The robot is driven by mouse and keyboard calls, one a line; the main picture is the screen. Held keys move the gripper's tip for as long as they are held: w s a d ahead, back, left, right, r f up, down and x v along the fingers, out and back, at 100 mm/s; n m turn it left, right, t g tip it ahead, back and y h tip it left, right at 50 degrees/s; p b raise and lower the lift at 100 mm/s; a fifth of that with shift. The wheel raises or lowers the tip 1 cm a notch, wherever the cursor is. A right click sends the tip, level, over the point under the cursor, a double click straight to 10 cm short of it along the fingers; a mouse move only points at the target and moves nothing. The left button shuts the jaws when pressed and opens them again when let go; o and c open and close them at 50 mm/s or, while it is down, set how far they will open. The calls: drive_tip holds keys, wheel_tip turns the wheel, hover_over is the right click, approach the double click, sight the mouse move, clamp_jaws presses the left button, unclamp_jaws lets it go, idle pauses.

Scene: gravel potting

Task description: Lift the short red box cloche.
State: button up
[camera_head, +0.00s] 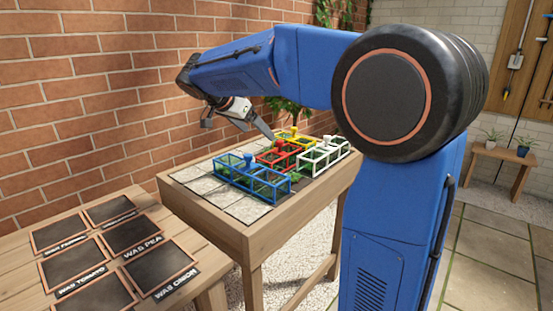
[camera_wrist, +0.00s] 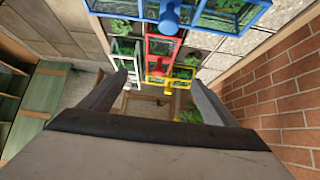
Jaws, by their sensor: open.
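The red box cloche (camera_head: 277,159) is an open red frame with clear panes, standing on the tabletop among the other cloches. In the wrist view the red cloche (camera_wrist: 162,46) lies near the top middle, between the blue and yellow ones, and a red knob shows on it. My gripper (camera_head: 240,127) is above the table, behind and left of the cloches in the head view. Its fingers (camera_wrist: 158,82) are spread wide in the wrist view, with nothing held between them. Part of the red cloche is hidden by its neighbours.
A blue cloche (camera_head: 250,182) stands in front of the red one, a yellow cloche (camera_head: 306,140) behind, and a white cloche (camera_head: 325,158) at the right. A brick wall (camera_head: 80,90) runs behind the table. Another table with dark labelled trays (camera_head: 72,262) stands at the left.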

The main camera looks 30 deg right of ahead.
approach(277, 154)
drive_tip(key=x, duration=0.5)
drive_tip(key=shift+w+d+r, duration=0.15)
drive_tip(key=shift+w+d, duration=0.05)
drive_tip(key=shift+d, duration=0.05)
drive_tip(key=shift+x, duration=2.55)
drive_tip(key=shift+a, duration=0.2)
drive_tip(key=c, duration=1.3)
